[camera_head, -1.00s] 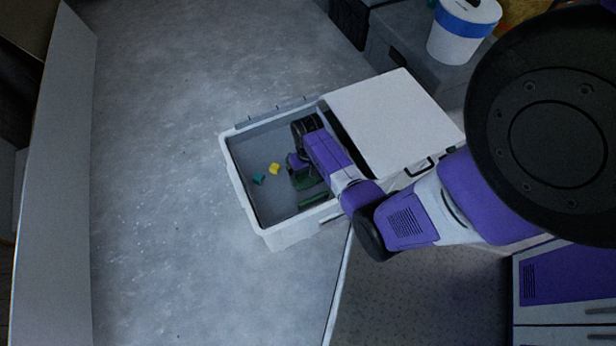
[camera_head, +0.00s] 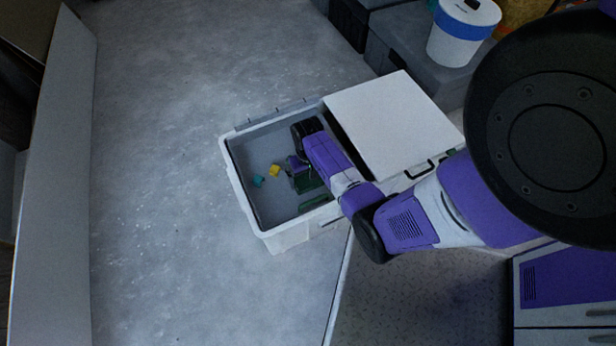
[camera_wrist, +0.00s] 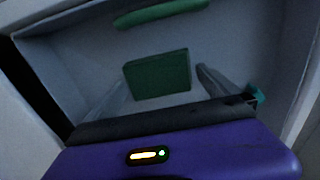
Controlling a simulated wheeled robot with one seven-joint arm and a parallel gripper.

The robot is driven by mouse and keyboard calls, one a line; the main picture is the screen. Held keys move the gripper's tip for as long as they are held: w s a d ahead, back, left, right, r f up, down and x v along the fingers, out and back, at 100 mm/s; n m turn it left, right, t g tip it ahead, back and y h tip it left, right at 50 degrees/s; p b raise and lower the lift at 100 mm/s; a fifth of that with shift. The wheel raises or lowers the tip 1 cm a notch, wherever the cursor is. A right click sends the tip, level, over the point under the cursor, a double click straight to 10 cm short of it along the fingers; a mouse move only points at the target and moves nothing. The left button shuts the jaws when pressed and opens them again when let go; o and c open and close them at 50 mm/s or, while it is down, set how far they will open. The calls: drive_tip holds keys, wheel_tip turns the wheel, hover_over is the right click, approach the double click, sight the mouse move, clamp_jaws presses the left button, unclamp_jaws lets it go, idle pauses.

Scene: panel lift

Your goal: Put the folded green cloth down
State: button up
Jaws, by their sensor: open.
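The folded green cloth (camera_wrist: 157,75) lies in the white bin as a flat dark green rectangle in the wrist view. In the head view only a small dark green patch of it (camera_head: 309,185) shows beside my gripper, partly hidden by my arm. My gripper (camera_head: 297,174) is inside the bin, its jaws open. In the wrist view the dark finger on the right stands apart from the cloth's right edge; the left finger is faint against the bin.
The white bin (camera_head: 244,194) has raised walls around my wrist and a white panel (camera_head: 393,117) to its right. A green rounded bar (camera_wrist: 160,13) lies near its wall. A yellow piece (camera_head: 275,170) and a teal piece (camera_head: 258,181) lie left. Grey floor is clear further left.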

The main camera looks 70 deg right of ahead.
sight(308, 180)
wheel_tip(308, 180, up, 11)
drive_tip(key=p, duration=0.3)
drive_tip(key=a+n+t, duration=0.1)
drive_tip(key=a, duration=0.2)
drive_tip(key=a+f+t+h, duration=0.1)
drive_tip(key=a, duration=0.2)
drive_tip(key=s+a+n+t+h, duration=0.1)
drive_tip(key=a, duration=0.2)
drive_tip(key=shift+a+f+n, duration=0.3)
drive_tip(key=s+a+r+n+t, duration=0.2)
drive_tip(key=a+r, duration=0.4)
drive_tip(key=r, duration=0.5)
drive_tip(key=s+a+r+n+t+y, duration=0.1)
drive_tip(key=s+a+r+t, duration=0.3)
drive_tip(key=r, duration=0.7)
drive_tip(key=s+a+r+n+t+y, duration=0.1)
drive_tip(key=a+r+n+t, duration=0.3)
drive_tip(key=r, duration=0.8)
drive_tip(key=s+a+t, duration=0.1)
drive_tip(key=a+t, duration=0.1)
drive_tip(key=a, duration=0.2)
drive_tip(key=shift+s+a, duration=0.35)
drive_tip(key=shift+s, duration=0.05)
drive_tip(key=shift+p, duration=0.3)
wheel_tip(308, 180, up, 11)
drive_tip(key=p, duration=1.1)
drive_tip(key=shift+r, duration=0.2)
